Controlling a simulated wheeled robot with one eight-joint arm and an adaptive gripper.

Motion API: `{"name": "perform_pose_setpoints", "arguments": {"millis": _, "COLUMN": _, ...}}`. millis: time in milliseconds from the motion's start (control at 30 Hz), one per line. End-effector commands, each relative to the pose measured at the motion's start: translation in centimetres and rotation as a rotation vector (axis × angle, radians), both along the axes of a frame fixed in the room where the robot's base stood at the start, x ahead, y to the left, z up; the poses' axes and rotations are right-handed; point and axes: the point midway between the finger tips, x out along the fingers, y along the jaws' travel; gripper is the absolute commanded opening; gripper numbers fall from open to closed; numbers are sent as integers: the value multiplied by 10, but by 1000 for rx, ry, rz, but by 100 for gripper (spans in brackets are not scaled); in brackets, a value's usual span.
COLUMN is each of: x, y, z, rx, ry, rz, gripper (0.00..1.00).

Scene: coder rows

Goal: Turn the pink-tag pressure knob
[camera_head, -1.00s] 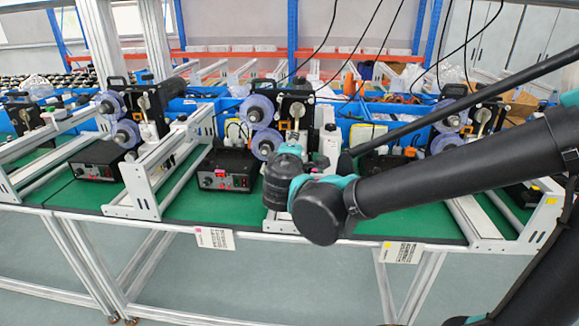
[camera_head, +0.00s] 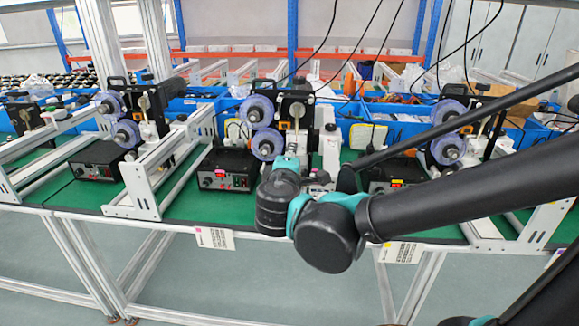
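The pink-marked tag (camera_head: 214,238) hangs on the front edge of the green-topped table, below the middle coder station. That station has a black control box (camera_head: 227,168) with a lit red display, and blue-rimmed rollers (camera_head: 262,128) on a black coder unit. I cannot make out which small part there is the pressure knob. My arm reaches in from the right, and its dark wrist joint (camera_head: 278,200) is over the table front, right of the control box. My gripper cannot be made out; the arm's joints seem to hide it.
A white frame rail (camera_head: 150,175) stands left of the middle control box. Another station with a black box (camera_head: 393,172) and rollers is on the right, partly behind my arm. A yellow-marked tag (camera_head: 402,252) hangs below it. Cables hang above.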

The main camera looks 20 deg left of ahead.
Motion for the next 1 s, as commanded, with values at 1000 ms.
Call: {"name": "perform_pose_setpoints", "arguments": {"millis": 1000, "x": -39, "y": -10, "z": 0, "rx": 0, "ry": 0, "rz": 0, "gripper": 35}}
